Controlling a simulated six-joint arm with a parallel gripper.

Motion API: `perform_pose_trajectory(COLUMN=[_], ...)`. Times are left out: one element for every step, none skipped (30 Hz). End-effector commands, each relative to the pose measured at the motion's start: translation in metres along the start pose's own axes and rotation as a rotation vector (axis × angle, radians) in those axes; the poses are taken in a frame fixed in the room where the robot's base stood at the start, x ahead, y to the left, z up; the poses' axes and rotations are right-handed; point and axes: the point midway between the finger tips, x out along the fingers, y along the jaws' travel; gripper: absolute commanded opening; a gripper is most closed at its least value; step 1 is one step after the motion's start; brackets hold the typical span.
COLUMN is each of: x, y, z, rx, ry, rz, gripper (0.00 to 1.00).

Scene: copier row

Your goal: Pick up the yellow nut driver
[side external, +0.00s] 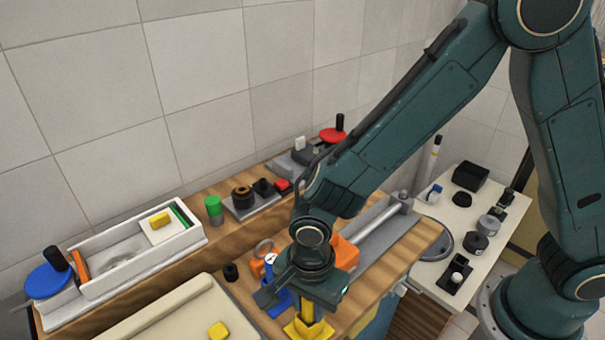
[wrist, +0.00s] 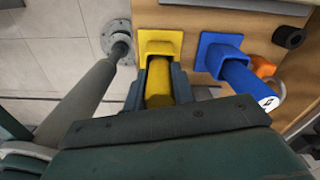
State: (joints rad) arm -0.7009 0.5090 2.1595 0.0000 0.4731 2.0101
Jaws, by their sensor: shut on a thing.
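The yellow nut driver (wrist: 158,86) is between the two fingers of my gripper (wrist: 159,75) in the wrist view, with a finger against each side. In the side view my gripper (side external: 308,299) is low over the bench's front edge, with part of the yellow nut driver (side external: 307,311) showing below it. The driver stands at a yellow square holder (side external: 297,329), which also shows in the wrist view (wrist: 160,35). Whether its lower end is still inside the holder is hard to tell. My gripper covers most of the driver in the side view.
A blue driver (wrist: 248,82) stands in a blue holder (wrist: 212,48) close beside the yellow one. An orange object (side external: 345,252) and a small black ring (side external: 231,272) are nearby. A white tray (side external: 130,270) stands at the left, before the tiled wall.

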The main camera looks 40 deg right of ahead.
Motion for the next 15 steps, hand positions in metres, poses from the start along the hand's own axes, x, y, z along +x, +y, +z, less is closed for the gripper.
perform_pose_trajectory(x=[0.000, 0.000, -0.001, -0.001, -0.002, -0.003, -0.004, -0.006, -0.008, -0.010, -0.012, -0.016, -0.019, -0.022, -0.027], y=[0.000, 0.000, 0.000, 0.000, 0.000, 0.000, 0.000, -0.001, -0.001, -0.001, -0.001, -0.001, -0.001, -0.001, -0.001], z=[0.000, 0.000, 0.000, 0.000, 0.000, 0.000, 0.000, 0.000, 0.000, 0.000, 0.000, 0.000, 0.001, 0.001, 0.001], rx=[0.000, 0.000, 0.000, 0.000, 0.000, 0.000, 0.000, 0.000, 0.000, 0.000, 0.000, 0.000, 0.000, 0.000, 0.000], ry=[0.000, 0.000, 0.000, 0.000, 0.000, 0.000, 0.000, -0.001, -0.001, -0.002, -0.002, -0.001, -0.002, -0.002, -0.002], rz=[-0.001, -0.001, -0.001, -0.001, -0.001, -0.001, -0.001, -0.001, -0.002, -0.003, -0.003, -0.003, -0.003, -0.004, -0.004], gripper=[0.03, 0.03, 0.03, 0.03, 0.03, 0.03, 0.03, 0.03, 0.03, 0.03, 0.03, 0.03, 0.03, 0.03, 0.03])
